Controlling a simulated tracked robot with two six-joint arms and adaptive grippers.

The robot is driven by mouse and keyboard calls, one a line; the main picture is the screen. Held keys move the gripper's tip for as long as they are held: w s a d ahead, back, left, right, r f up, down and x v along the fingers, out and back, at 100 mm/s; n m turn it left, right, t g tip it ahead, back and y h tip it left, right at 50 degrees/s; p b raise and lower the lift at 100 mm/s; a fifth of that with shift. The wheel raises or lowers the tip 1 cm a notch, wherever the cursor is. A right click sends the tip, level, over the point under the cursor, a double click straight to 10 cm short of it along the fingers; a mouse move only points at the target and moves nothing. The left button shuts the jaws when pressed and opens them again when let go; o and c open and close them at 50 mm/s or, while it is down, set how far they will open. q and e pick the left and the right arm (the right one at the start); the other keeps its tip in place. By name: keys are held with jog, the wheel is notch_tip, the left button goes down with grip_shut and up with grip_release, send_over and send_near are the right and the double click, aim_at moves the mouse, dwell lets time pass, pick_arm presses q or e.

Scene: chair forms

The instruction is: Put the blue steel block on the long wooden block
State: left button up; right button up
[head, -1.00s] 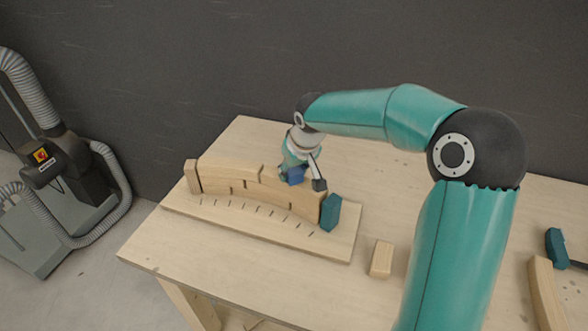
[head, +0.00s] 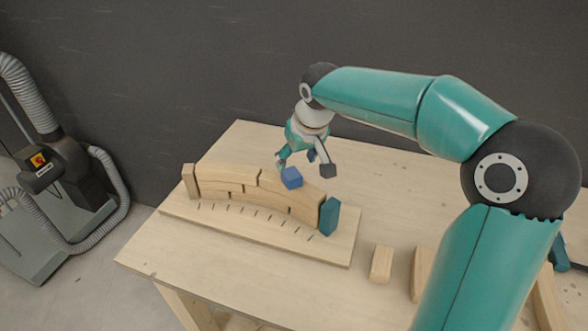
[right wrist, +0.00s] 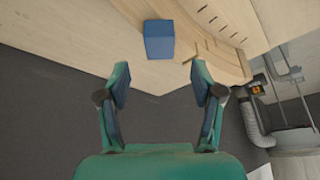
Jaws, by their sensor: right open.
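The blue steel block (head: 291,178) is at the top edge of the curved stack of long wooden blocks (head: 228,174), near the joint between two upper pieces. In the right wrist view the blue block (right wrist: 159,40) lies beyond my fingertips, by the curved wood (right wrist: 222,62). Its exact contact with the wood is hard to tell. My right gripper (head: 305,167) is open and empty, just behind and above the block; its two fingers (right wrist: 161,82) are apart, with a gap to the block. My left gripper is not in view.
A marked wooden base (head: 335,247) carries the stack, with a teal block (head: 329,216) at its right end. A small wooden block (head: 381,264) lies to the right. A hose machine (head: 60,180) stands on the floor at left. The table behind the stack is mostly clear.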

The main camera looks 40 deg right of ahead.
jog(key=shift+v, duration=2.4)
